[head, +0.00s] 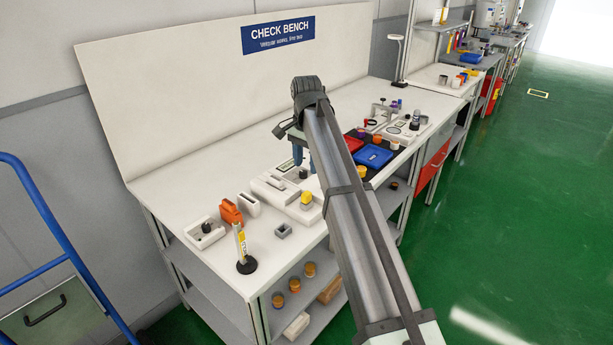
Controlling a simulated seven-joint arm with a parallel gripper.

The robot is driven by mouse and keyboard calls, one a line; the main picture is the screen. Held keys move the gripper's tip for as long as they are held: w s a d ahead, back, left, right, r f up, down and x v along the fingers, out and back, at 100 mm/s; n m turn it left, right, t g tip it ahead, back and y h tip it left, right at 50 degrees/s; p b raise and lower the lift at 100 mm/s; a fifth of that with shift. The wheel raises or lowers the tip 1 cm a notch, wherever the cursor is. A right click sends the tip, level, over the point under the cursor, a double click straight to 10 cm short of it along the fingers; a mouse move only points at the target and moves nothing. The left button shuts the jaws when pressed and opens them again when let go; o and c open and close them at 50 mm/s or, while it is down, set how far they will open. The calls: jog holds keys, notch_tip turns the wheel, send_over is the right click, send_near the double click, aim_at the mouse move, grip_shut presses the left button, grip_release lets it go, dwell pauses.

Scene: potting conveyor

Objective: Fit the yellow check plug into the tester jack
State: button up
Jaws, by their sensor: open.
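A small yellow-topped piece (306,197), which looks like the yellow check plug, stands at the front right of a white unit (268,190) on the bench. The white unit looks like the tester; I cannot make out its jack at this size. My gripper (304,163) points down above the back part of the white unit, behind and slightly left of the yellow piece. It is open with nothing visible between its blue-grey fingers. It is apart from the yellow piece. My arm hides part of the bench to the right.
A yellow-labelled post (241,242) on a black base stands near the front edge. A small grey block (283,230), an orange block (231,212) and a white tray (205,234) lie left. Blue (373,156) and red trays lie right. The back left benchtop is clear.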

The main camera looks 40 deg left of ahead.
jog(key=shift+r, duration=2.4)
